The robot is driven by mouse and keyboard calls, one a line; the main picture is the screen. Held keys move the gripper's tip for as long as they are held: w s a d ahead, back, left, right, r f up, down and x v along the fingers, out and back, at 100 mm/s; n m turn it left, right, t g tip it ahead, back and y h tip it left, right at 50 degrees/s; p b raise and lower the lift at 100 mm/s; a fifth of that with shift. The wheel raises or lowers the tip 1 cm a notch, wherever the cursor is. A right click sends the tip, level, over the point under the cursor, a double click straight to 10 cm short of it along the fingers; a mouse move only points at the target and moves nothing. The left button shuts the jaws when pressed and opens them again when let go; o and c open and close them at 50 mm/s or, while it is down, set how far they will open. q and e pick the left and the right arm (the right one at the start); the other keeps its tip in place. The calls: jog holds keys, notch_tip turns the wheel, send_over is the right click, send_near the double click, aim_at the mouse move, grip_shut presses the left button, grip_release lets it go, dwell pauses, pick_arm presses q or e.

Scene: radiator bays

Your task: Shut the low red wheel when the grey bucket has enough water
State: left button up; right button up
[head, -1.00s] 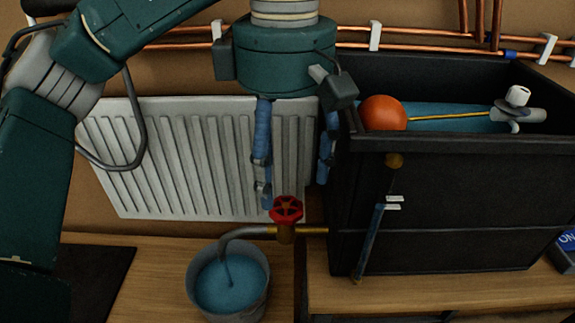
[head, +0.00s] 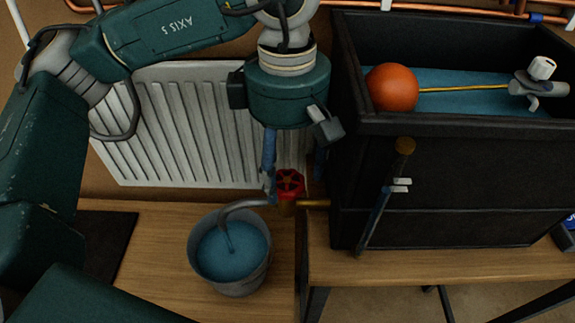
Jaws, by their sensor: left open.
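The low red wheel (head: 290,183) sits on a brass valve with a grey spout, low at the left of the black tank. The grey bucket (head: 238,285) stands on the wooden board under the spout. Blue water (head: 230,250) fills much of it, and a thin stream seems to run down from the spout. My left gripper (head: 291,179) points down at the wheel, open, one blue finger on the wheel's left and the other behind it to the right. I cannot tell whether the fingers touch the wheel. My right gripper is not in view.
The black tank (head: 460,185) holds water and an orange float (head: 392,88) on a brass rod. A sight tube (head: 375,220) runs down its front. A white radiator (head: 160,130) stands behind my left arm. Copper pipes cross the wall above.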

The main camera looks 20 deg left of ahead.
pick_arm(q)
jog(key=shift+s+f, duration=0.2)
jog(key=shift+f, duration=0.4)
jog(key=shift+w, duration=0.1)
jog(key=c, duration=1.1)
jog(key=shift+c, duration=0.2)
